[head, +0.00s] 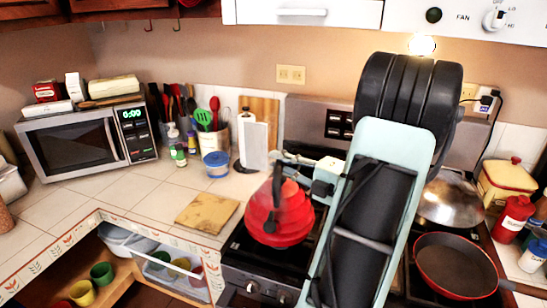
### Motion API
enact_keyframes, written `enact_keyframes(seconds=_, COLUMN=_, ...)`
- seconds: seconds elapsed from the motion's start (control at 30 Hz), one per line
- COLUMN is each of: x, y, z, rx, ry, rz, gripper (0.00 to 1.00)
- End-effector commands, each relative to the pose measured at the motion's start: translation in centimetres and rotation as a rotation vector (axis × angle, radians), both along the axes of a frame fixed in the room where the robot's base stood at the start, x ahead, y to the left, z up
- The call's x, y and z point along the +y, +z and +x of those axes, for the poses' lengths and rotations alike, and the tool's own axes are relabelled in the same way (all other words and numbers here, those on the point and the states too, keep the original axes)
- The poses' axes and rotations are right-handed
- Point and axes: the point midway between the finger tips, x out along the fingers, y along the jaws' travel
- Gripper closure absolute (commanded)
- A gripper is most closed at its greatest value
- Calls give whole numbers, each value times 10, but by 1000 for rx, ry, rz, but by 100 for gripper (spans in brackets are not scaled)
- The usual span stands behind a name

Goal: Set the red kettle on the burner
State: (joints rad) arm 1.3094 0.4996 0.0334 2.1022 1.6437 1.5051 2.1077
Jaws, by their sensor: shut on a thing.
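The red kettle (283,214), with a black handle, is upright over the left part of the black stove top (238,246) in the head view. My gripper (284,160) is at the top of the kettle's handle and is shut on it. My arm comes in from the right, in front of the stove's middle. The burner under the kettle is hidden by it, and I cannot tell whether the kettle touches the stove or hangs just above it.
A red pan (456,266) and a steel lidded pan (450,200) stand on the stove's right side. A wooden board (207,213) lies on the tiled counter left of the stove. A utensil crock (213,140) and a microwave (85,137) stand behind.

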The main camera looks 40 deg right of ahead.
Motion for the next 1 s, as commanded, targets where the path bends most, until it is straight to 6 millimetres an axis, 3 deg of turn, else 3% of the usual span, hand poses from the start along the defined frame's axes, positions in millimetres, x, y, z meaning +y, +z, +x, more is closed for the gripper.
enact_keyframes(seconds=0.17, x=-4, y=-1, z=-1, rx=-9, ry=1, rz=-2, gripper=100)
enact_keyframes(seconds=0.47, x=-6, y=-32, z=-1, rx=-8, ry=1, rz=-1, gripper=100)
enact_keyframes(seconds=0.87, x=-6, y=-36, z=-1, rx=-9, ry=1, rz=-2, gripper=100)
enact_keyframes(seconds=0.9, x=-6, y=-40, z=-2, rx=-1, ry=0, rz=0, gripper=80)
enact_keyframes(seconds=1.0, x=-6, y=-40, z=-2, rx=0, ry=0, rz=0, gripper=69)
